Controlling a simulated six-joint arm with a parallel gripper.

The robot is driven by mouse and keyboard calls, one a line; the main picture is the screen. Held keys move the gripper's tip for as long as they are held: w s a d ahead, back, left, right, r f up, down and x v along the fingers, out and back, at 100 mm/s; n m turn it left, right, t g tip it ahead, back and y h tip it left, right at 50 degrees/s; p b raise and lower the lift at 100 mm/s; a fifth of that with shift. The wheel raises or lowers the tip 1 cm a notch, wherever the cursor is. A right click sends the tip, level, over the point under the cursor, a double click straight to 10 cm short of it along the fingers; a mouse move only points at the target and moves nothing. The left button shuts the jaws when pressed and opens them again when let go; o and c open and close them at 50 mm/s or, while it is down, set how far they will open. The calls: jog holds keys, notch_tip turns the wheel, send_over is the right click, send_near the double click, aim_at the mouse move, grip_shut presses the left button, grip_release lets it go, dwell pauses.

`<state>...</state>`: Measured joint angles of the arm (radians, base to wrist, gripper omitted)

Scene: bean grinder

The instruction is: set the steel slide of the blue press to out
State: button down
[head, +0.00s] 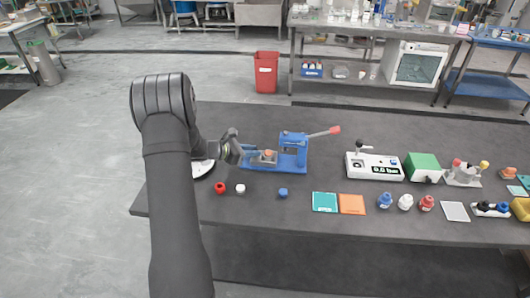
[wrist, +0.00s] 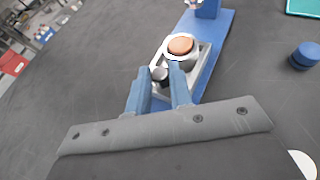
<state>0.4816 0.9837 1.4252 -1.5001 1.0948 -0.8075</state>
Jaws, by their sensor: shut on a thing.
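The blue press (head: 292,151) stands on the dark table, its lever with a red tip raised to the right. Its steel slide (head: 257,160) lies on the blue base, left of the press's upright; it also shows in the wrist view (wrist: 204,58). A round steel cup with a brown top (wrist: 181,45) sits on the slide, clear of the press head. My gripper (wrist: 159,70) is at the slide's near end, its blue fingers shut on the slide's dark knob (wrist: 159,77). My gripper partly hides the slide's left end in the head view.
Red (head: 220,187), white (head: 240,188) and blue (head: 283,193) caps lie in front of the press. Teal (head: 324,202) and orange (head: 352,204) squares and a white scale (head: 375,167) stand to the right.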

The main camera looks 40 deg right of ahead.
jog(key=shift+w+a, duration=1.2)
jog(key=shift+w, duration=0.05)
jog(key=c, duration=1.3)
grip_release()
jog(key=v, duration=1.7)
jog(key=shift+a, duration=0.25)
jog(key=shift+d, duration=0.1)
